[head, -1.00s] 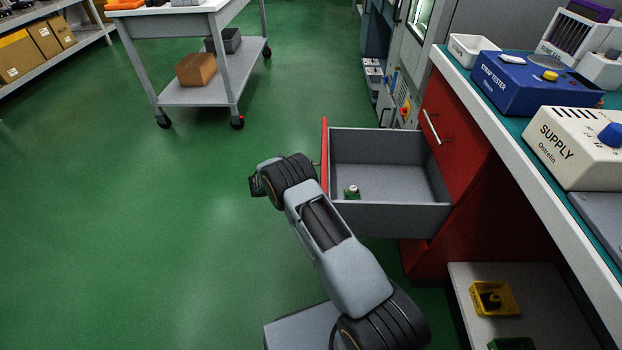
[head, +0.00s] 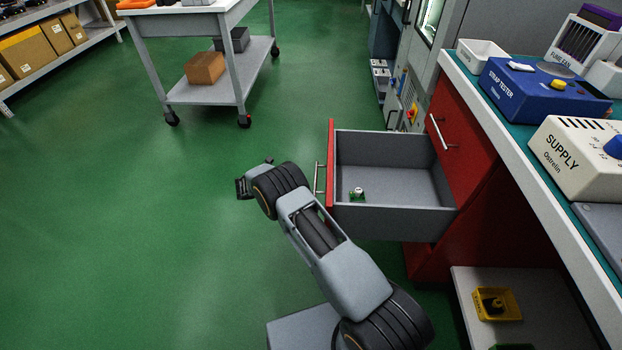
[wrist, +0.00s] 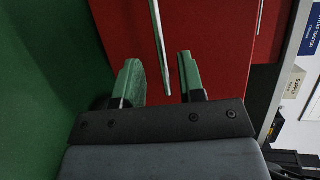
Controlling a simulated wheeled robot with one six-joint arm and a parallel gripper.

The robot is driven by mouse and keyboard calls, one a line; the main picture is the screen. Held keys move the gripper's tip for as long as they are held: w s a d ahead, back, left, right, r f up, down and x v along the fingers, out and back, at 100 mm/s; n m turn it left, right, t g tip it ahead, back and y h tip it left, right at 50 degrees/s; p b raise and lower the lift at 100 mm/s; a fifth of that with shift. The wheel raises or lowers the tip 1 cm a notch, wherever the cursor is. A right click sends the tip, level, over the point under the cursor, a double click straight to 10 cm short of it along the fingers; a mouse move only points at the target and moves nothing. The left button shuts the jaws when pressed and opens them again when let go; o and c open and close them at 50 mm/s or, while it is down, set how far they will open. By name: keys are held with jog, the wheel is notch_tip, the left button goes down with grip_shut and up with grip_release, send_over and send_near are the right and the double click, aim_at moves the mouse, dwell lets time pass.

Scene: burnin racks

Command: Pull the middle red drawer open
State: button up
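The red drawer (head: 331,165) stands pulled well out of the red cabinet, below a closed red drawer (head: 462,140). Its grey inside shows, with a small green and white part (head: 357,194) in the front corner. Its metal bar handle (head: 319,178) is on the red front. My gripper (head: 252,178) is to the left of the handle, with a gap between them in the head view. In the wrist view my gripper (wrist: 159,66) has its two fingers spread wide, with the handle (wrist: 160,45) seen between them against the red front. The fingers do not touch it.
The workbench (head: 530,155) above the cabinet carries a blue tester (head: 540,90) and a white supply box (head: 580,150). A low shelf (head: 470,285) holds a yellow bin (head: 497,305). A wheeled cart (head: 205,90) stands at the back. The green floor to the left is clear.

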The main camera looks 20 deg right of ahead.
jog(key=a+r, duration=0.1)
jog(key=a, duration=0.6)
jog(key=shift+r+p, duration=0.15)
jog(key=shift+p, duration=0.15)
jog(key=s+d+r+m+g+y+p, duration=0.1)
jog(key=s+d+r+m+y+p, duration=0.3)
jog(key=r, duration=0.7)
jog(key=s+r+m+y+p, duration=0.1)
jog(key=s+r+m+p, duration=0.1)
jog(key=r+m+p, duration=0.6)
jog(key=s+d+r+m+g+y+p, duration=0.1)
jog(key=s+d+r+m+y+p, duration=0.2)
jog(key=r, duration=1)
jog(key=s+r+m+t+y+p, duration=0.5)
jog(key=s+r+m+y+p, duration=0.3)
jog(key=s+r+m+p, duration=0.7)
jog(key=s+r+m, duration=0.5)
jog(key=shift+a+r, duration=0.2)
jog(key=shift+r, duration=0.15)
jog(key=shift+d, duration=0.15)
